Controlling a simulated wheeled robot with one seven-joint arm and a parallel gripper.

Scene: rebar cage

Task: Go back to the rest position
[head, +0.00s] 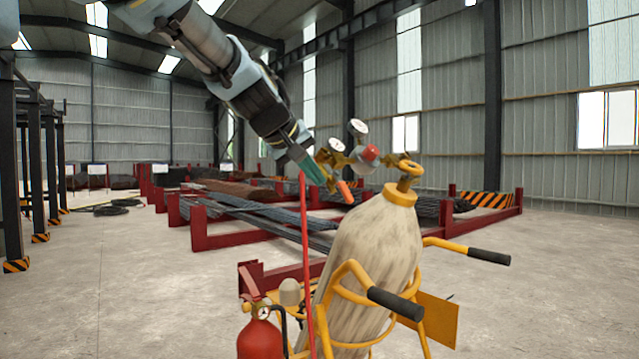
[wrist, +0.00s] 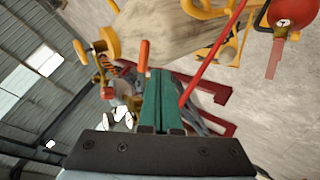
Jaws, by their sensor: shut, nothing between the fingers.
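My gripper (head: 318,178) reaches in from the top left of the head view, with its green fingers pointing down and to the right. The fingers are together and empty, and they also fill the middle of the wrist view (wrist: 160,75). Just beyond the fingertips is the brass regulator (head: 338,160) with two round gauges, a red knob and an orange part (head: 345,192). It is fixed to the valve of a pale, worn gas cylinder (head: 375,250), which leans on a yellow trolley (head: 345,270). Whether the fingers touch the regulator I cannot tell.
A red hose or rod (head: 305,250) runs down beside the cylinder. A red fire extinguisher (head: 260,337) stands at the trolley's left. Black trolley handles (head: 482,256) stick out to the right. Behind are red racks (head: 232,232) with rebar. Open concrete floor lies to the left.

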